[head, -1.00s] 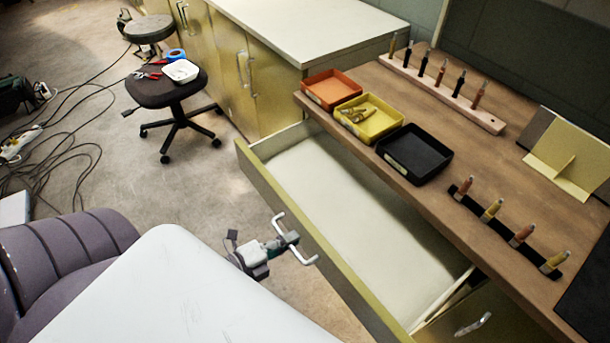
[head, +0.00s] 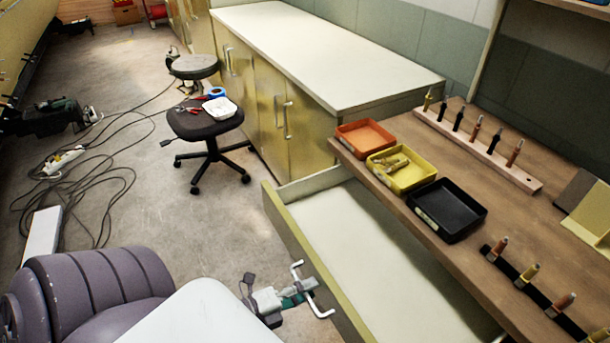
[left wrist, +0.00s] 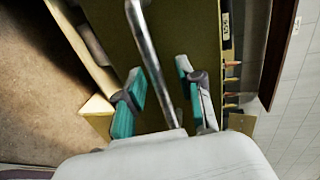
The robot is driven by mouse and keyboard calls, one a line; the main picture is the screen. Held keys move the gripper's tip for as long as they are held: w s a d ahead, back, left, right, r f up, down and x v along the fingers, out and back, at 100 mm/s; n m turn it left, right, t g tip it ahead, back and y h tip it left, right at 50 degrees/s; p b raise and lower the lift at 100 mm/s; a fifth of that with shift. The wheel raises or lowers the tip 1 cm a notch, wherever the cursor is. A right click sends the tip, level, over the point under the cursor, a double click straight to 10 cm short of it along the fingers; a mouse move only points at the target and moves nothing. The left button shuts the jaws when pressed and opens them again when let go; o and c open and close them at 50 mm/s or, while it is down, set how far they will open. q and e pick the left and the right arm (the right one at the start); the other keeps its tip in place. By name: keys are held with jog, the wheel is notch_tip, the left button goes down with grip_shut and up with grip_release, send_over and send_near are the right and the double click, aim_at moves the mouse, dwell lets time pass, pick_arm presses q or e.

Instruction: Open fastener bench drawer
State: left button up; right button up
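The fastener bench drawer (head: 370,235) stands pulled out from under the wooden bench top, and its pale interior looks empty. A bent metal bar handle (head: 322,311) sits on its olive front face. My left gripper (head: 302,291) is at this handle, outside the drawer front. In the left wrist view the handle bar (left wrist: 146,42) runs between the two teal-padded fingers of the left gripper (left wrist: 163,90). The fingers are apart, with a gap visible on each side of the bar. My right gripper is not in view.
Orange (head: 365,138), yellow (head: 401,169) and black (head: 447,208) trays line the bench edge above the drawer. A stool with tools (head: 204,120) stands left of the cabinets. Cables (head: 105,185) lie on the floor at left. Floor between stool and drawer is clear.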

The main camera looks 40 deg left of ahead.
pick_arm(q)
jog(key=v, duration=1.2)
